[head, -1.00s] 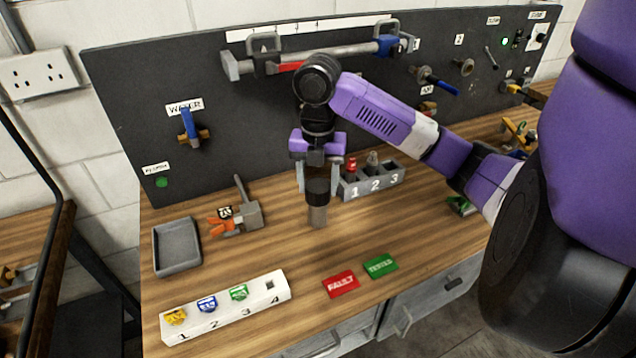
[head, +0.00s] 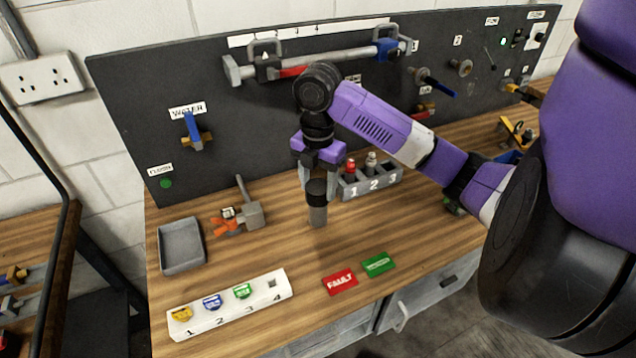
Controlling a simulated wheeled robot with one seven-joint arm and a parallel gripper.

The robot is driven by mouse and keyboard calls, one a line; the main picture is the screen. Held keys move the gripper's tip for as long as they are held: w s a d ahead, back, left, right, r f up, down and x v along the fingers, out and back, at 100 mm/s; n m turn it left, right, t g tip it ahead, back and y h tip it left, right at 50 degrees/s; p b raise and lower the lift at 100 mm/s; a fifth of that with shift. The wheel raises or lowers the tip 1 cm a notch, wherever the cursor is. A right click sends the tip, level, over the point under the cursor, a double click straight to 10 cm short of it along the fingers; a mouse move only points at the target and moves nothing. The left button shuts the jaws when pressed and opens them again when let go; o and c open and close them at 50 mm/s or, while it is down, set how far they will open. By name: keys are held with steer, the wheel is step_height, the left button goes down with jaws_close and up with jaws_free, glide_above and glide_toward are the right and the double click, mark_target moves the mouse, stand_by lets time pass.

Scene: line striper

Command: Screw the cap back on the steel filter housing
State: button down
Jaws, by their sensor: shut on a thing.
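The steel filter housing (head: 318,216) stands upright on the wooden bench, a short grey cylinder. The black cap (head: 317,190) sits at the top of the housing, in line with it; whether its thread is engaged cannot be seen. My gripper (head: 319,185) points down from above with its fingers on either side of the cap, shut on it. The far side of the cap and housing is hidden.
A grey numbered holder (head: 372,182) stands close behind, right of the gripper. A grey tray (head: 181,246) and clamp-like tool (head: 248,212) lie left. A white numbered rack (head: 230,306), red FAULT card (head: 340,284) and green card (head: 378,264) lie in front.

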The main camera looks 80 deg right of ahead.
steer(key=m+p, duration=0.2)
steer(key=shift+r+m+p, duration=0.25)
steer(key=shift+m+p, duration=0.05)
steer(key=shift+m, duration=0.1)
steer(key=shift+f+m+p, duration=0.25)
steer(key=shift+m+p, duration=0.1)
steer(key=shift+m, duration=0.55)
steer(key=shift+r+m+p, duration=0.25)
steer(key=shift+m+p, duration=0.35)
steer(key=shift+p, duration=0.25)
steer(key=m+p, duration=0.1)
steer(key=m, duration=0.2)
steer(key=shift+f+p, duration=0.2)
steer(key=shift+p, duration=0.1)
steer(key=shift+c, duration=0.8)
jaws_free()
